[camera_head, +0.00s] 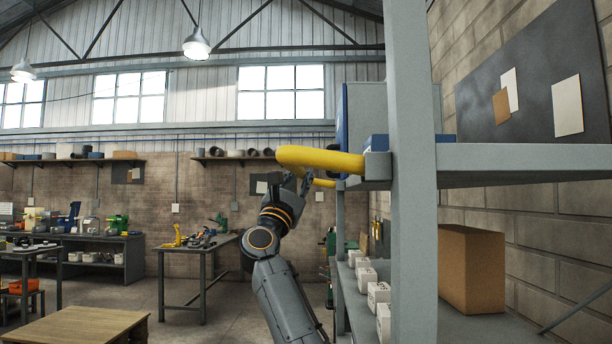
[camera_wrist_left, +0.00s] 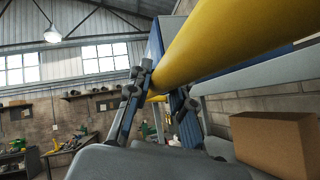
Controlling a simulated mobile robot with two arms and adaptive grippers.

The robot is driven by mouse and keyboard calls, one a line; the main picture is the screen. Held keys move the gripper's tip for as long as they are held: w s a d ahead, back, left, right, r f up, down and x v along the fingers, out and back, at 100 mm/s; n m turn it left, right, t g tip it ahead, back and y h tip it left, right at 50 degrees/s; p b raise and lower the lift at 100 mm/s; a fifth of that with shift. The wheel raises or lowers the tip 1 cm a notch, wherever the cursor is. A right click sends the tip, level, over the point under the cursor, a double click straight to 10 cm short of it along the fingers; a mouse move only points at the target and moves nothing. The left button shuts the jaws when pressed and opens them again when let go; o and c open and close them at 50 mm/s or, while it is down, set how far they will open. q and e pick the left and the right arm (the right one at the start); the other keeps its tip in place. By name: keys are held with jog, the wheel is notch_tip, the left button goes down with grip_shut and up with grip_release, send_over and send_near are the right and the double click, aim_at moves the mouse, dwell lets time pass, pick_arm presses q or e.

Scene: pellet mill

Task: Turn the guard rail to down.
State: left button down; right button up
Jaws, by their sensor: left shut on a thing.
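The yellow guard rail (camera_head: 325,160) is a thick rounded bar at the front of a grey shelf unit. It stands out to the left, roughly level, at upper-shelf height, and bends back at its left end. My left gripper (camera_head: 297,182) is at that left end, just under the bend, and is shut on the rail. In the left wrist view the rail (camera_wrist_left: 225,38) crosses the upper right, close to the camera. The left gripper's fingers (camera_wrist_left: 158,100) show there on either side of a short yellow part. The exact contact is partly hidden. My right gripper is in neither view.
A grey shelf post (camera_head: 411,200) stands right of the rail. A cardboard box (camera_head: 471,268) and several white boxes (camera_head: 378,294) sit on the lower shelf. The floor left of my arm looks open.

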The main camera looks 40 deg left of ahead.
pick_arm(q)
jog(key=shift+f+b, duration=0.7)
jog(key=shift+f, duration=0.6)
jog(key=c, duration=1.2)
grip_release()
jog(key=shift+w, duration=0.1)
jog(key=shift+o, duration=0.2)
jog(key=shift+r, duration=0.15)
